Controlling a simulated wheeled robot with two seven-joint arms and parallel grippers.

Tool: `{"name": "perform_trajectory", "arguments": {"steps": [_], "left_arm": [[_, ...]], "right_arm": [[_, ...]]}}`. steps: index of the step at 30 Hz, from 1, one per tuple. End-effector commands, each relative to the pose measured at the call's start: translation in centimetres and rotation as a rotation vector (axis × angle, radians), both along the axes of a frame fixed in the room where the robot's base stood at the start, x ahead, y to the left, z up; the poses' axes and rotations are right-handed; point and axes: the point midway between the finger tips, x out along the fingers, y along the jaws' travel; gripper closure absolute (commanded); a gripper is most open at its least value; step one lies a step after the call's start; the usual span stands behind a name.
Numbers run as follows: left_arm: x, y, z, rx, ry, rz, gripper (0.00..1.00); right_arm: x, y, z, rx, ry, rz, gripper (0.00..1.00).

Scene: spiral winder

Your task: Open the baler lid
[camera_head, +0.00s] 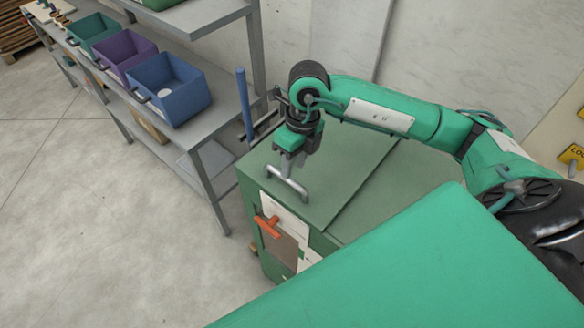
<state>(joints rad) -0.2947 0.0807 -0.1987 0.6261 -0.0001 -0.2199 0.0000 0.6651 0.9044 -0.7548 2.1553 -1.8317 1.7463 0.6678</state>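The green baler (265,215) stands below my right arm. Its lid (335,175) lies flat and looks closed. A grey bar handle (288,185) is fixed near the lid's front left edge. My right gripper (289,168) points down at the handle, with its fingertips at or just above the bar. The fingers are small and partly overlapped, so I cannot tell whether they grip it. An orange-red latch handle (267,226) sits on the baler's front face. My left gripper is not in view.
A grey shelf rack (205,125) with green, purple and blue bins (170,88) stands to the left. A blue upright post (243,105) is close to the baler's back left corner. A wall lies behind. The floor at lower left is clear.

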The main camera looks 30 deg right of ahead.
Motion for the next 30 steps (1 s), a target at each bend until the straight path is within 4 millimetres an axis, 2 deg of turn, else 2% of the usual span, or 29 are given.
{"name": "perform_trajectory", "arguments": {"steps": [4, 9, 18, 20, 24, 30], "left_arm": [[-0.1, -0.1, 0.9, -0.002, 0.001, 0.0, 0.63], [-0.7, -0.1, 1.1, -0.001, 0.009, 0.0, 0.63], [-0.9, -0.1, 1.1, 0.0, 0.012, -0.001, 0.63], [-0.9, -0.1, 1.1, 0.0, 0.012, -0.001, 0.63], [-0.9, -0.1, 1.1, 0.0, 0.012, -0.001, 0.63], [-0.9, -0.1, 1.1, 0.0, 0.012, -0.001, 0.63]], "right_arm": [[-0.2, 0.4, -2.0, 0.0, 0.004, 0.001, 0.64], [-0.2, 0.6, -3.3, 0.0, 0.0, 0.0, 0.64], [-0.2, 0.7, -3.6, 0.0, 0.0, 0.0, 0.64], [-0.2, 0.7, -3.6, 0.0, 0.0, 0.0, 0.72], [-0.2, 0.7, -3.6, 0.0, 0.0, 0.0, 0.99], [-0.2, 0.7, -3.6, 0.0, 0.0, 0.0, 1.0]]}}
